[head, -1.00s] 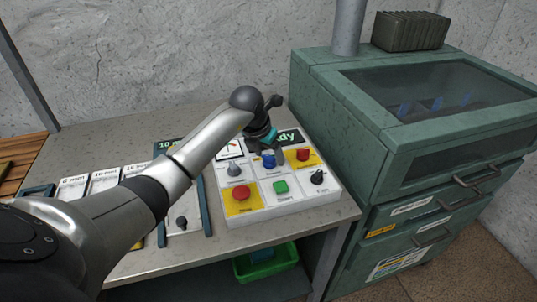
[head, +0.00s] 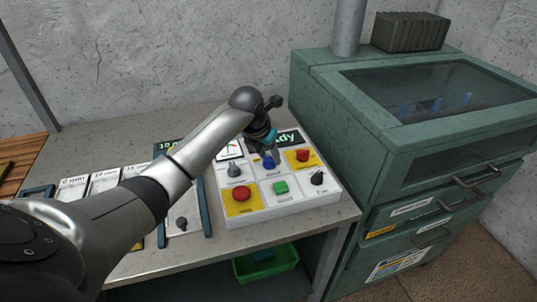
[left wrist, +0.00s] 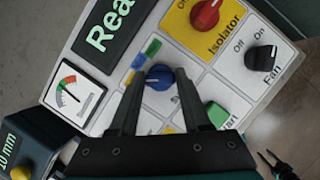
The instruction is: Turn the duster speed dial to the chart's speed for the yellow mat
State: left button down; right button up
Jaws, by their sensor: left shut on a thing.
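The white control panel (head: 325,198) stands on the bench and carries several knobs and buttons. Its blue dial (head: 269,163) has coloured patches of yellow, blue and green beside it in the left wrist view (left wrist: 159,77). My left gripper (head: 270,153) reaches down over the panel and is shut on the blue dial, one finger on each side. The fingers hide part of its label and scale. A dark pronged shape at the lower right of the left wrist view may be my right gripper (left wrist: 270,160); its jaws are too small to read. I cannot make out a chart for the yellow mat.
A red isolator knob (head: 303,155), a black fan knob (head: 318,177), a green button (head: 280,187) and a red button (head: 241,194) surround the dial. A lit display (left wrist: 110,27) is close by. The green cabinet (head: 345,125) stands right of the panel.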

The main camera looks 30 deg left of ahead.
pick_arm(q)
jog(key=shift+m, duration=0.3)
jog(key=m+h+b, duration=0.1)
jog(key=m, duration=0.1)
jog(key=shift+a+m, duration=0.15)
jog(key=shift+m, duration=0.15)
jog(key=shift+m+g+h+b, duration=0.3)
jog(key=shift+m+h+b, duration=0.25)
jog(key=shift+m, duration=0.55)
jog(key=shift+m+g+h+b, duration=0.35)
jog(key=shift+m+b, duration=0.35)
jog(key=shift+m, duration=0.4)
jog(key=shift+c, duration=1.8)
grip_release()
jog(key=shift+r, duration=0.1)
jog(key=p+v, duration=0.1)
jog(key=v, duration=1.4)
jog(key=shift+p, duration=0.35)
